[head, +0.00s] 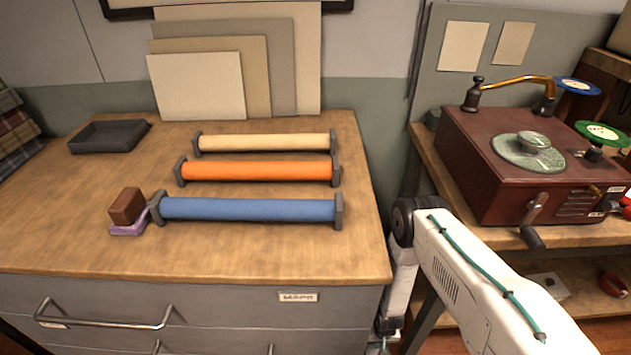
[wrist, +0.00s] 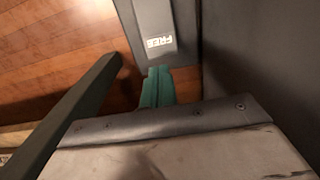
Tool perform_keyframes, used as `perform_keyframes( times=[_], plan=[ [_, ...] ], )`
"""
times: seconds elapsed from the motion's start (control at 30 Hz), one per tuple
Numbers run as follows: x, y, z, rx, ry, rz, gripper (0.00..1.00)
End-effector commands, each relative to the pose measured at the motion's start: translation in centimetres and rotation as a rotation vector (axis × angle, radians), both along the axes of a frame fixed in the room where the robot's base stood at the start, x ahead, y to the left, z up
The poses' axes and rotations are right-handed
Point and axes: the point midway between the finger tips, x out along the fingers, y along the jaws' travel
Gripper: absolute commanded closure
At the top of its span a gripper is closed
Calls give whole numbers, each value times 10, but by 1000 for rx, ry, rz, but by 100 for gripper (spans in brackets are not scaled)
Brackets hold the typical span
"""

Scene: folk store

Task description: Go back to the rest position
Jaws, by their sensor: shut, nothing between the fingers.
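My arm (head: 475,270) comes in from the lower right of the head view and bends down between the drawer cabinet (head: 130,290) and the right-hand workbench. My gripper (wrist: 158,90) shows in the wrist view as teal fingers, close together and empty. In the head view its end is mostly hidden low at the bottom edge.
Blue (head: 250,209), orange (head: 255,170) and cream (head: 265,143) rolls lie on the cabinet top, with a brown block (head: 126,205) and dark tray (head: 110,136). A red-brown machine (head: 470,160) stands on the right bench. A dark bar (wrist: 70,115) runs close to the gripper.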

Motion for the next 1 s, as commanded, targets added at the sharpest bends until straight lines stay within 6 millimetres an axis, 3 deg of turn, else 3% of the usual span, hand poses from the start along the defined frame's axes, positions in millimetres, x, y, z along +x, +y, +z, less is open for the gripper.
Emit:
perform_keyframes(
  times=[0.27, 0.47, 0.57, 0.77, 1.0],
  plan=[
    [-8, -1, 0, -3, 38, 5, 100],
    [-69, -6, 14, -18, 249, 17, 100],
    [-72, -6, 51, -24, 339, 24, 100],
    [-54, -6, 128, -27, 428, 30, 100],
    [-21, -7, 255, -26, 489, 34, 100]
  ],
)
